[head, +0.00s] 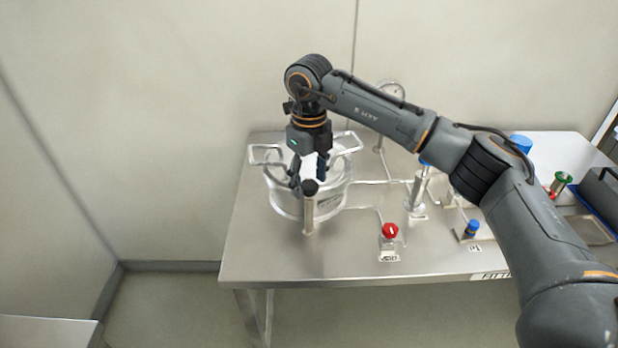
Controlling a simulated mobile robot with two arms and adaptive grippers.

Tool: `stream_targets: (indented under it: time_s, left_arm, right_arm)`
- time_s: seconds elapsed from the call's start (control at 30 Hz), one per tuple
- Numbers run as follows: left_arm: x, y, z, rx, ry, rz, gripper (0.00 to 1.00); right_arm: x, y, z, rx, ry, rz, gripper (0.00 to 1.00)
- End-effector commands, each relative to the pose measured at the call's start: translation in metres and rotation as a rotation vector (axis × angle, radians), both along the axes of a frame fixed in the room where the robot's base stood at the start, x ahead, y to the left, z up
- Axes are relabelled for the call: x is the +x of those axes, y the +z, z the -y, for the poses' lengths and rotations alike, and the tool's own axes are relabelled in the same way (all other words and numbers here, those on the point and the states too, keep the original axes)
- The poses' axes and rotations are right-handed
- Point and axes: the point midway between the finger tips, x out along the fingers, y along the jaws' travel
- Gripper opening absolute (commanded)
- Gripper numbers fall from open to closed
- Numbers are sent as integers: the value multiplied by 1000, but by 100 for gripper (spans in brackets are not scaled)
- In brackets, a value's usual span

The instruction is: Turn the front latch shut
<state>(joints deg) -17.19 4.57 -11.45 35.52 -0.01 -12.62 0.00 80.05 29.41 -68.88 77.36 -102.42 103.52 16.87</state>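A round silver vessel (281,205) with a lid and metal loop handles stands at the left of the steel table. My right gripper (309,181) points down over the front of the vessel. Its dark fingers are apart, one on each side of the knob as seen here; whether they touch it I cannot tell. The gripper and wrist hide part of the lid. My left gripper is not in view.
On the steel table (265,262), a red knob (390,230) stands right of the vessel, with a metal cylinder (417,190) behind it and a blue-topped fitting (471,228) further right. A round gauge (391,90) stands behind. My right arm crosses above the table's right side.

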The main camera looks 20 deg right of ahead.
Motion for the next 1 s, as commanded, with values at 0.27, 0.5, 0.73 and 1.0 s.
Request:
stream_targets:
  time_s: [0.27, 0.5, 0.73, 1.0]
  left_arm:
    - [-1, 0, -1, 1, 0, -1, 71]
    - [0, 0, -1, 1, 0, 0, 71]
    - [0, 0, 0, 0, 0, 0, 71]
    - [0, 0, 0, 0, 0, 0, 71]
  right_arm:
    - [0, 4, 0, 0, 2, -1, 59]
    - [0, 44, 0, 0, 1, 2, 59]
    - [0, 92, 0, 0, 0, 2, 59]
    - [0, 118, 0, 0, 1, 0, 59]
